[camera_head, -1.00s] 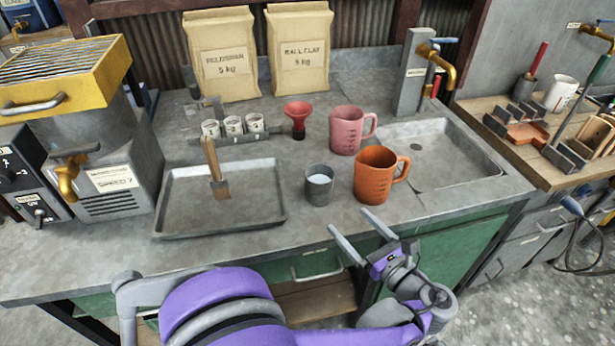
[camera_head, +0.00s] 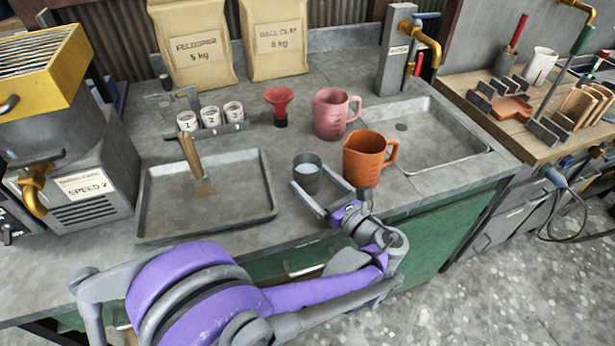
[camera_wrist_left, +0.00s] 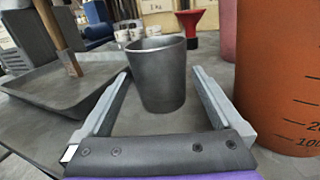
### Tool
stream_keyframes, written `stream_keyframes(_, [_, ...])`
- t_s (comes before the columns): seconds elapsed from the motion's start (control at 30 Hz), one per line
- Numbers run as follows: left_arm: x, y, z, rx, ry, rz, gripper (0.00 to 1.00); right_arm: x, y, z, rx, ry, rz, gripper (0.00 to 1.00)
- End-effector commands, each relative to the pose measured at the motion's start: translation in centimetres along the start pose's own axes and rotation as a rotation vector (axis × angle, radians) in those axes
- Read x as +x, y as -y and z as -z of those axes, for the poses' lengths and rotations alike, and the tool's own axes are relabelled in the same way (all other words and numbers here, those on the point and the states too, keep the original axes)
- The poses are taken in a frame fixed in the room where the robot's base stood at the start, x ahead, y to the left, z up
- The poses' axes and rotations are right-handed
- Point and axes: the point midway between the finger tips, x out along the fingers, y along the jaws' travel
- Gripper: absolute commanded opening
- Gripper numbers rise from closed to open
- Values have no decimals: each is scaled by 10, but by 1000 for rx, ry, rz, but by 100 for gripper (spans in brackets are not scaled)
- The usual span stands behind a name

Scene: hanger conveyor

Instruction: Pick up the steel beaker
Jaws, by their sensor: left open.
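The steel beaker (camera_head: 307,176) is a small grey cup with pale contents, standing upright on the counter between the tray and the orange jug. In the left wrist view the beaker (camera_wrist_left: 157,74) stands straight ahead, between the two fingers near their tips. My left gripper (camera_head: 319,194) is open, its fingers spread on either side of the beaker's near side. It also shows at the bottom of the left wrist view (camera_wrist_left: 160,88). No grip on the beaker shows. My right gripper is not in view.
The orange jug (camera_head: 364,162) stands close to the right of the beaker, near my right-hand finger. A pink jug (camera_head: 332,118) and red funnel (camera_head: 280,103) stand behind. A metal tray (camera_head: 250,211) with a wooden-handled tool (camera_head: 191,155) lies left. The sink (camera_head: 440,150) is right.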

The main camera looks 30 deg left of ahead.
Motion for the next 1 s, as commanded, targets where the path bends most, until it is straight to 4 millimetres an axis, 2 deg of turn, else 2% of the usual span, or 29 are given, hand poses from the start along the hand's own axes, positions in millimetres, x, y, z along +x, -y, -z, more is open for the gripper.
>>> stream_keyframes(0.1, [21, -1, 0, 0, 1, -5, 100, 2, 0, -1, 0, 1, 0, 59])
stream_keyframes(0.2, [32, -1, 0, 0, 1, -4, 100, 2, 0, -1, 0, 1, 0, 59])
stream_keyframes(0.5, [35, 0, 0, 0, 0, 0, 100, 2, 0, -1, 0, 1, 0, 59])
stream_keyframes(1.0, [35, 0, 0, 0, 0, 0, 10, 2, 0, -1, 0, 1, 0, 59])
